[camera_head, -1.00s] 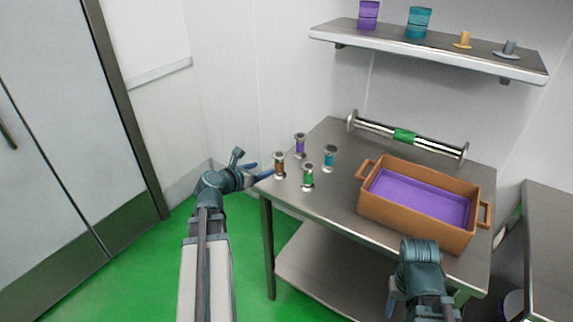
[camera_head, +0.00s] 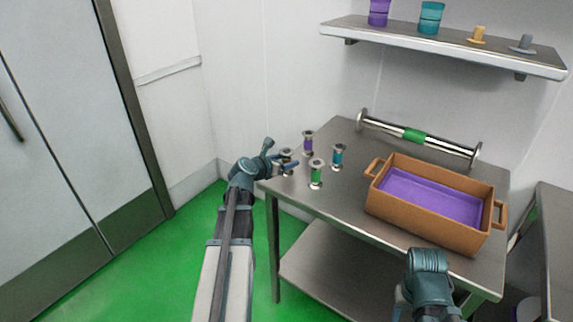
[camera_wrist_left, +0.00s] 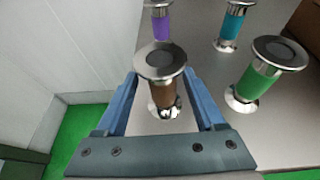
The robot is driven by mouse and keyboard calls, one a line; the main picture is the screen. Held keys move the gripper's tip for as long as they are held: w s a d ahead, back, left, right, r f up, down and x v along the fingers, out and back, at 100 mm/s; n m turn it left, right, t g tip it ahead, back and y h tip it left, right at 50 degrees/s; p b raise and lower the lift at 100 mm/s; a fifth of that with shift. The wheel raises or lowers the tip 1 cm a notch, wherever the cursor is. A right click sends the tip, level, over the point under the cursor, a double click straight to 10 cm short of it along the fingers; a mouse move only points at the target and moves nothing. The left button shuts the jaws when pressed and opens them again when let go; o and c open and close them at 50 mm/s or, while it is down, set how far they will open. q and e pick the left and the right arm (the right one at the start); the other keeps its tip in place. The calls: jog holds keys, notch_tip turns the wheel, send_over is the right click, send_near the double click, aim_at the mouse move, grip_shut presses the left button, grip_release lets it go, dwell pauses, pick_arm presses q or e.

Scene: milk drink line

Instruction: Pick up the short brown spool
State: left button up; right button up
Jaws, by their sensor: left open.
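The short brown spool (camera_wrist_left: 162,92) stands upright on the table near its left corner, with metal flanges at top and bottom. In the head view its top flange (camera_head: 286,152) shows and my gripper hides most of its brown body. My left gripper (camera_head: 285,162) is open, with one blue finger on each side of the spool. In the left wrist view the left gripper (camera_wrist_left: 160,82) has the spool between its fingers; I cannot tell whether they touch it. My right arm (camera_head: 428,275) is at the bottom, and its jaws do not show clearly.
A green spool (camera_head: 316,173), a teal spool (camera_head: 338,156) and a purple spool (camera_head: 308,142) stand close by. A brown crate (camera_head: 425,223) with a purple inside sits to the right. A long roller (camera_head: 415,135) lies behind. A shelf (camera_head: 440,48) hangs above.

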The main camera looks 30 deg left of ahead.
pick_arm(q)
jog(key=b+x, duration=0.1)
jog(key=x, duration=0.2)
jog(key=shift+w+d+f, duration=0.1)
jog(key=shift+w, duration=0.2)
jog(key=shift+s, duration=0.1)
grip_shut()
